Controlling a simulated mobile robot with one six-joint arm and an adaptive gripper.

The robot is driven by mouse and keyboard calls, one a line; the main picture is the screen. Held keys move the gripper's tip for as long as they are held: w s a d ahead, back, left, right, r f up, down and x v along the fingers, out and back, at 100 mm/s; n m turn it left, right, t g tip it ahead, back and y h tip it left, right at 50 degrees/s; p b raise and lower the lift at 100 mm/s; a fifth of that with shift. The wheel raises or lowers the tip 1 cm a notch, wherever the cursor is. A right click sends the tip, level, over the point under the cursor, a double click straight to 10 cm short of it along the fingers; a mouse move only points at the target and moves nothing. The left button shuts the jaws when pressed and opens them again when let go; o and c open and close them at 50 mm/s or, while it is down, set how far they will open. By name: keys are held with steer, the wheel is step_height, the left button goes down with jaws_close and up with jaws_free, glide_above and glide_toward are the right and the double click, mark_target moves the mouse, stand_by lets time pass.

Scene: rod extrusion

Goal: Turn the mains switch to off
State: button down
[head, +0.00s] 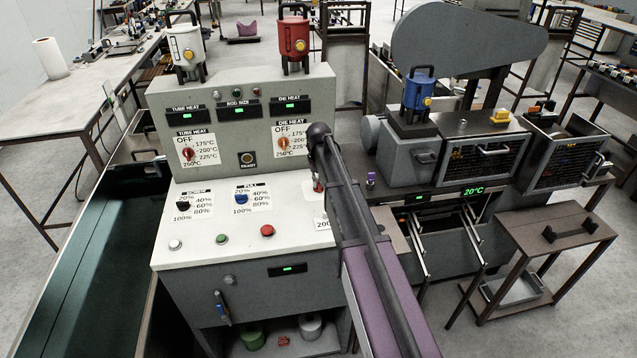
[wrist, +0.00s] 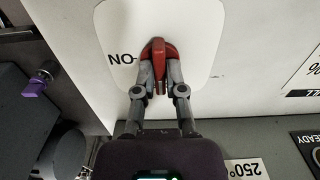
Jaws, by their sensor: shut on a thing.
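The mains switch is a red handle (wrist: 158,48) on a white plate (wrist: 200,25) in the wrist view. An "ON" label, seen upside down, is just left of the handle. My gripper (wrist: 159,74) is shut on the handle, one finger on each side. The handle lies roughly in line with the fingers, and its near end is partly hidden between them. In the head view a small red part of the switch (head: 318,186) shows beside my arm, at the right of the console top. My arm hides most of the plate there.
The grey console (head: 240,140) has heat dials, a screw dial (head: 183,203), a pull dial (head: 241,197) and push buttons on its top. Machinery stands right of the console.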

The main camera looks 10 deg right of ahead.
steer(key=shift+s, duration=0.15)
steer(key=c, duration=0.7)
jaws_free()
steer(key=shift+m, duration=0.4)
